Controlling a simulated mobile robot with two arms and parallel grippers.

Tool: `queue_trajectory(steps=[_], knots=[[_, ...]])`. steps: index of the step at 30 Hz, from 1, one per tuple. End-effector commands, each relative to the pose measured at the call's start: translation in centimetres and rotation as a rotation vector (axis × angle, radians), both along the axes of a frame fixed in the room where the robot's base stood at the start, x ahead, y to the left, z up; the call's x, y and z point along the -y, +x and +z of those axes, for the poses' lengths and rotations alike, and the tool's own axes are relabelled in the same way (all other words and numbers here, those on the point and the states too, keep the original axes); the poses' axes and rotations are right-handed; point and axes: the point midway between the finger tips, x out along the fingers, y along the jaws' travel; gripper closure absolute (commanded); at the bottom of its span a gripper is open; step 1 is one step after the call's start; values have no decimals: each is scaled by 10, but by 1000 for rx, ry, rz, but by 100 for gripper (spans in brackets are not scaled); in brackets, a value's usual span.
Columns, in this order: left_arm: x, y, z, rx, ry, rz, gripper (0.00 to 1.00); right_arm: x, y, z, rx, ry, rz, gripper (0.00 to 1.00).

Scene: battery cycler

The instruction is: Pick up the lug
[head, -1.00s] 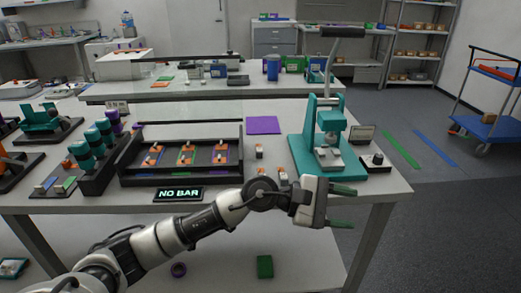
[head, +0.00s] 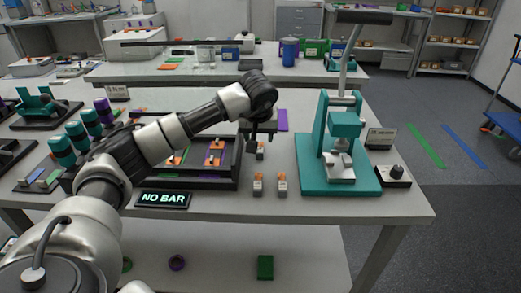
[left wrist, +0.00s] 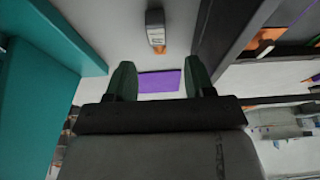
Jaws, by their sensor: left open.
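Small grey-and-white pieces with orange tops, which look like the lugs, stand on the bench. Two are side by side near its front, a left one (head: 258,186) and a right one (head: 282,184). A third piece (head: 260,152) stands farther back, just below my left gripper (head: 262,136). My left gripper points down, open and empty. In the left wrist view one such piece (left wrist: 155,28) shows beyond the open fingers (left wrist: 160,76), apart from them. I cannot tell from its look which piece is the lug of the task. My right gripper is not in view.
A teal press (head: 343,125) with a tall lever stands right of the pieces. A dark-framed tray (head: 205,183) with orange-topped parts is on the left, partly behind my arm. A purple mat (head: 283,120) lies behind. A "NO BAR" sign (head: 163,200) is at the front edge.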

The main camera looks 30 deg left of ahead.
Motion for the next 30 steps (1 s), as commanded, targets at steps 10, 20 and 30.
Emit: queue_trajectory(steps=[10,20,30], knots=[[-5,11,-40,-3,-3,0,47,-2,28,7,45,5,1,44],[-8,16,-53,2,-3,-2,47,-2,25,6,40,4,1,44],[-8,16,-52,2,-3,-2,91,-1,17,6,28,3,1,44]])
